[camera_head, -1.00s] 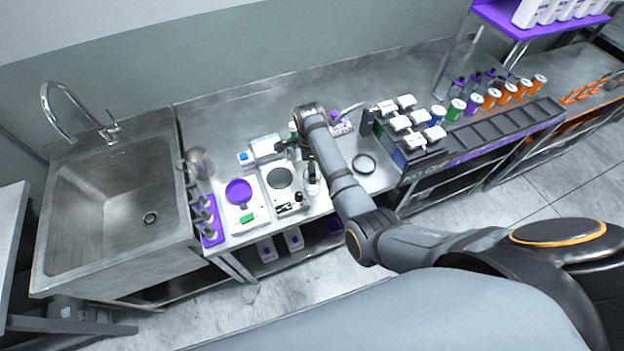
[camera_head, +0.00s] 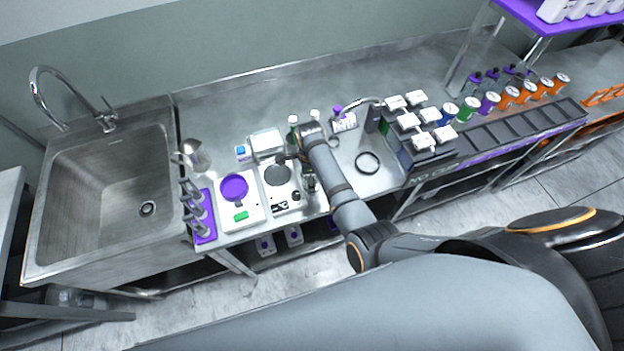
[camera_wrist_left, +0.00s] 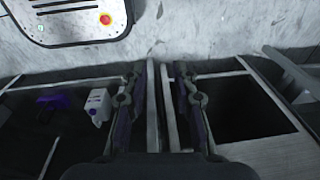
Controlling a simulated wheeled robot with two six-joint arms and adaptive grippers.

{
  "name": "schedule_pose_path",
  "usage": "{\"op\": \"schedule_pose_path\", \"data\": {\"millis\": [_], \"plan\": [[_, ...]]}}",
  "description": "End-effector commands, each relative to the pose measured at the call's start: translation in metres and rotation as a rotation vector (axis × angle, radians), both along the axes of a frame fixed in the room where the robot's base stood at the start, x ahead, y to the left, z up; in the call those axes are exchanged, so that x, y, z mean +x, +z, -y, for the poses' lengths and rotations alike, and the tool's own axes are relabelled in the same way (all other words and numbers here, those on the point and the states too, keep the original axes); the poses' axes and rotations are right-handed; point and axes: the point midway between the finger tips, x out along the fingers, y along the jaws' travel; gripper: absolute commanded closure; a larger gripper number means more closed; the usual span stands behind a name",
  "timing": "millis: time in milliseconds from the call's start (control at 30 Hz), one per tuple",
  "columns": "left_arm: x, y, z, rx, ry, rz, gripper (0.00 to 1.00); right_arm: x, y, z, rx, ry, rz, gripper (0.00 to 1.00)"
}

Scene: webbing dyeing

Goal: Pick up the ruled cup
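No cup with ruled marks can be made out for certain. A small clear vessel (camera_head: 309,183) stands on the bench just left of my right forearm, partly hidden by it; any markings are too small to tell. A metallic jug-like vessel (camera_head: 194,153) stands near the sink's right edge.
A scale with a dark round plate (camera_head: 279,174) and another with a purple dish (camera_head: 235,187) stand at the bench front. A purple rack (camera_head: 205,217) stands beside the sink (camera_head: 110,190). White-topped blocks (camera_head: 408,121) and several coloured jars (camera_head: 468,109) are right.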

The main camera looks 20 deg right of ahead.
Motion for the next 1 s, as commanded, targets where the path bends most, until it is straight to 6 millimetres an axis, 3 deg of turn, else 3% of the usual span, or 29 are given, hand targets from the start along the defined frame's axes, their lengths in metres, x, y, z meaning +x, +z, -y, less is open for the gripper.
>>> {"op": "schedule_pose_path", "data": {"millis": [67, 400, 767, 1000], "plan": [[-0.002, 0.0, -0.005, 0.006, -0.002, -0.003, 0.72, 0.0, 0.0, 0.0, 0.0, 0.0, -0.001, 0.35], [-0.008, 0.0, -0.013, 0.016, -0.004, -0.013, 0.72, -0.001, -0.001, 0.001, -0.002, 0.001, -0.001, 0.8], [-0.007, 0.001, -0.004, 0.006, -0.002, -0.01, 0.72, -0.001, 0.0, 0.001, -0.002, 0.001, -0.006, 0.8], [-0.005, 0.014, -0.004, 0.005, -0.002, -0.008, 0.72, 0.004, 0.018, 0.003, -0.002, 0.006, -0.001, 0.8]]}}
